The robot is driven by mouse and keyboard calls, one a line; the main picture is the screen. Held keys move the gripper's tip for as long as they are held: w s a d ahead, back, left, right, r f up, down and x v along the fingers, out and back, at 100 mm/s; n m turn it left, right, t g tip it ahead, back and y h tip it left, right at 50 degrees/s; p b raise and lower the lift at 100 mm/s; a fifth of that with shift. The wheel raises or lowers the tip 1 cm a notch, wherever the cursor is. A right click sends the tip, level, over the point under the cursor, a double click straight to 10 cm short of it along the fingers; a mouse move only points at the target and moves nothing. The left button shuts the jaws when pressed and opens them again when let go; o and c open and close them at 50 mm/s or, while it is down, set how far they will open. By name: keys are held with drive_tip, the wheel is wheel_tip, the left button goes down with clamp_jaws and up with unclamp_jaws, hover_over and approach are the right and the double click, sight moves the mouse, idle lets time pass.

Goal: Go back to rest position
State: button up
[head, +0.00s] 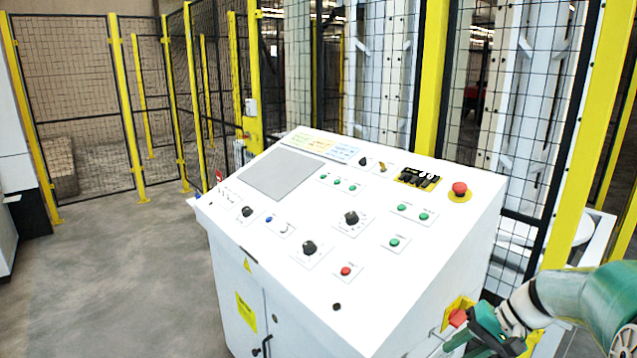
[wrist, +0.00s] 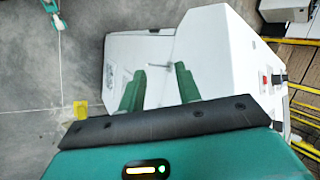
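My gripper (head: 474,332) is at the lower right of the head view, close to the right side of the white control console (head: 330,300). In the wrist view my gripper (wrist: 159,72) shows two green fingers standing apart with nothing between them. Behind the fingers is a white cabinet surface (wrist: 205,55). In the head view a red knob on a yellow plate (head: 457,318) on the console's side is right beside the gripper. Whether the gripper touches it cannot be told. My green and white arm comes in from the right edge.
The console's sloped top carries a grey screen (head: 281,175), several buttons and a red emergency stop (head: 459,189). Yellow-posted mesh fencing (head: 120,105) stands behind. Grey floor (head: 110,270) is clear on the left. A white cabinet (head: 10,160) stands at the left edge.

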drive_tip(key=s+a+r+n+t+h, duration=0.1)
drive_tip(key=s+a+r+n+h, duration=0.1)
drive_tip(key=s+a, duration=0.5)
drive_tip(key=s+a+r+n+t+h, duration=0.2)
drive_tip(key=s+a+r+h, duration=0.3)
drive_tip(key=s+a, duration=0.3)
drive_tip(key=shift+s+r, duration=0.85)
drive_tip(key=shift+s, duration=0.1)
drive_tip(key=shift+c, duration=0.6)
